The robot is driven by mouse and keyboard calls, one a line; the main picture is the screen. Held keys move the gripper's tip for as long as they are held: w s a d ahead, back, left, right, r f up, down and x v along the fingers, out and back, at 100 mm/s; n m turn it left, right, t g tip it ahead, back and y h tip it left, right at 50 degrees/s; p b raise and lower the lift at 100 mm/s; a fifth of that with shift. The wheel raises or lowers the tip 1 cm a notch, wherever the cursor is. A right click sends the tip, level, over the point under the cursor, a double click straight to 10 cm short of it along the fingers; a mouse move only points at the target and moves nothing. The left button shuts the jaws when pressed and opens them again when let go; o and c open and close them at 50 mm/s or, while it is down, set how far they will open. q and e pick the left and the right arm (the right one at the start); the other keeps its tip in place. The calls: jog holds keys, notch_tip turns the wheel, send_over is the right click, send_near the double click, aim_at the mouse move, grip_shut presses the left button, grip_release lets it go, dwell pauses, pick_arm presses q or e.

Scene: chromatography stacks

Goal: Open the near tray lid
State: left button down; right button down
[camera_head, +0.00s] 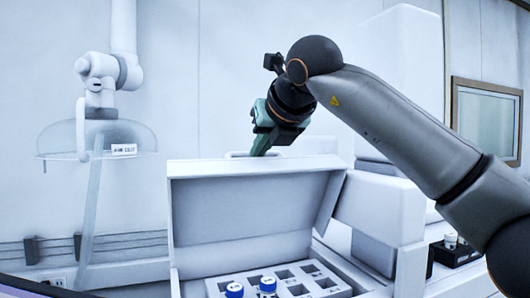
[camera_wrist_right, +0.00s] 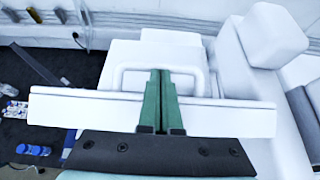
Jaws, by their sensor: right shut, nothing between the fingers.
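The near tray lid (camera_head: 250,215) stands raised in the head view, with its inner side facing me, above a white tray box that holds blue-capped vials (camera_head: 267,284) in a rack. In the right wrist view the lid (camera_wrist_right: 85,107) shows edge-on, with a pale loop handle (camera_wrist_right: 117,78) on it. My right gripper (camera_head: 258,152) is at the lid's top edge, by the handle (camera_head: 240,154). Its green fingers (camera_wrist_right: 160,75) are shut together with nothing between them, and their tips appear within the handle's outline. I cannot tell whether they touch it. My left gripper is not in view.
A white block-like housing (camera_head: 384,205) stands right of the lid. A dark rack (camera_head: 456,252) sits farther right. A white jointed arm with a clear dome (camera_head: 125,135) hangs at the left. The wall behind has a window (camera_head: 487,118).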

jog(key=shift+w+a+r, duration=0.15)
jog(key=shift+w+a, duration=0.05)
jog(key=shift+w, duration=0.35)
jog(key=shift+w+a+r, duration=0.1)
jog(key=shift+w+a, duration=0.1)
jog(key=shift+w, duration=0.35)
jog(key=shift+w+a+r, duration=0.15)
jog(key=shift+w+a, duration=0.05)
jog(key=shift+w, duration=0.35)
jog(key=shift+r, duration=0.1)
jog(key=shift+s+d+r+b, duration=0.1)
jog(key=shift+s+r+b, duration=0.05)
jog(key=shift+s+b, duration=0.15)
jog(key=b+v, duration=0.2)
jog(key=v, duration=0.9)
jog(key=shift+s+r+b, duration=0.2)
jog(key=shift+s+b, duration=0.1)
jog(key=shift+d, duration=0.15)
